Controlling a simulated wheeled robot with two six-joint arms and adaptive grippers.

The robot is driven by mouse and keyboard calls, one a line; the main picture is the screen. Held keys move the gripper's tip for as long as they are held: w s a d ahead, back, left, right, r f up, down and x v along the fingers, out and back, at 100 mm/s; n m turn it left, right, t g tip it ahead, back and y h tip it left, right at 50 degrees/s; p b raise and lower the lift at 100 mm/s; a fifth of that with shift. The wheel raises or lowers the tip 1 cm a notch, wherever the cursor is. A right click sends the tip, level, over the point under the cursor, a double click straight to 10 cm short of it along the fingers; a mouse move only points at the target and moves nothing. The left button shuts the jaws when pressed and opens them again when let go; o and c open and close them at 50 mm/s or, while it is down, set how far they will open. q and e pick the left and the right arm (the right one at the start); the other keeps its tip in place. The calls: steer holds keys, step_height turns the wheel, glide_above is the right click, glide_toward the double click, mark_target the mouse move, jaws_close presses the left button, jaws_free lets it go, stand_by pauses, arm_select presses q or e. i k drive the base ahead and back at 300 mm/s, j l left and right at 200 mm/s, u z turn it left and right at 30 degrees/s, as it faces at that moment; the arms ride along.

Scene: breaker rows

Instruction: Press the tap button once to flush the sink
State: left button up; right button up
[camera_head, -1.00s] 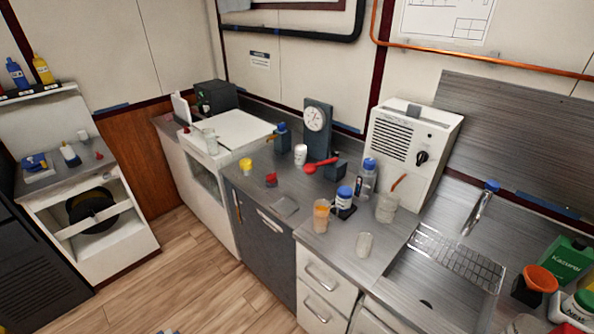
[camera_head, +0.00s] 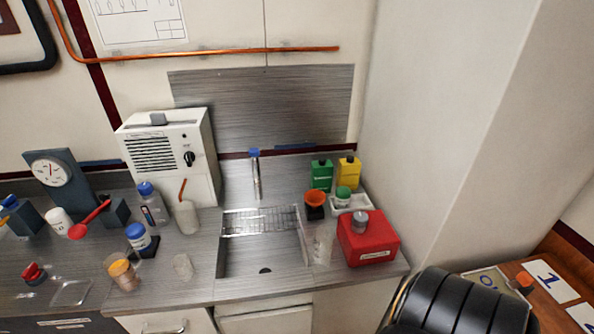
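The tap (camera_head: 257,178) stands upright at the back of the sink, a slim metal spout with a blue button (camera_head: 254,153) on top. The sink basin (camera_head: 262,262) is sunk in the metal counter in front of it, with a wire rack (camera_head: 260,221) across its back part and a dark drain at the bottom. Nothing touches the button. Neither of my grippers shows in this view.
A white heater-like box (camera_head: 170,150) stands left of the tap. Bottles and cups crowd the left counter. A black ribbed chair-like shape (camera_head: 460,305) is at lower right.

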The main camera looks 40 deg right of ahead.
mark_target(254, 152)
steer(key=z, duration=1.1)
